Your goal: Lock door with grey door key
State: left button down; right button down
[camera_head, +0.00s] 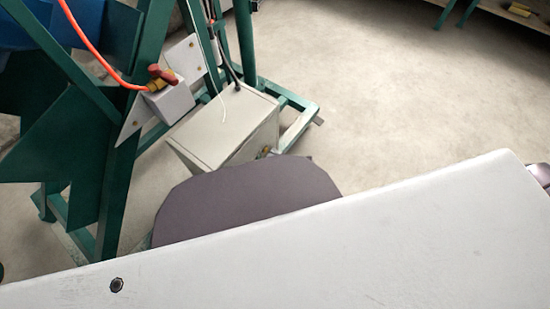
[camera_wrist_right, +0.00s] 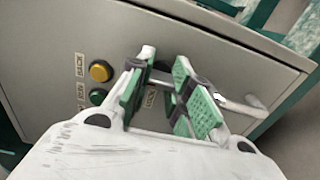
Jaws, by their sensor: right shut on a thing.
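The grey cabinet door (camera_wrist_right: 55,45) fills the back of the right wrist view. My right gripper (camera_wrist_right: 160,95), with green pads, is in front of the door, over the LOCK label (camera_wrist_right: 150,97). It is shut on the grey door key, which is mostly hidden between the pads. I cannot tell whether the key sits in the lock. A silver door handle (camera_wrist_right: 245,108) is just right of the fingers. In the head view the cabinet (camera_head: 225,120) stands on the floor beyond my white arm. My left gripper is not in view.
A yellow button (camera_wrist_right: 100,71) and a green button (camera_wrist_right: 97,97) are left of the gripper. Green frame legs (camera_head: 118,190), an orange hose (camera_head: 88,45) and a valve block (camera_head: 170,100) stand beside the cabinet. The floor (camera_head: 400,90) to the right is clear.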

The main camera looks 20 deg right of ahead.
jog(key=shift+s+a, duration=0.1)
jog(key=shift+a, duration=0.05)
jog(key=c, duration=1.1)
grip_release()
jog(key=shift+v, duration=6)
